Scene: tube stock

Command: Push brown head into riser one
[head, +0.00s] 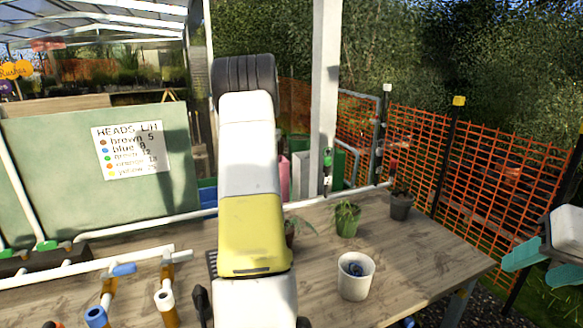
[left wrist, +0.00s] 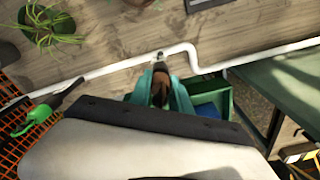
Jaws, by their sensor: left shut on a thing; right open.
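My left gripper (left wrist: 161,82) shows in the left wrist view with its teal fingers shut around the brown head (left wrist: 160,93). The head's tip points at a white pipe (left wrist: 110,68) on the bench, close to a small pale upright stub (left wrist: 158,57). I cannot tell whether they touch, or whether this stub is riser one. In the head view my left arm hides the left gripper and brown head. My right gripper (head: 527,269) is open and empty at the right, beyond the bench's right edge.
The wooden bench (head: 420,262) holds a white pot (head: 356,278), small potted plants (head: 345,218) and pipe fittings (head: 165,300) at left. A green board (head: 45,150) carries a heads list (head: 131,148). Orange mesh fence (head: 490,165) stands behind. The bench's front right is clear.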

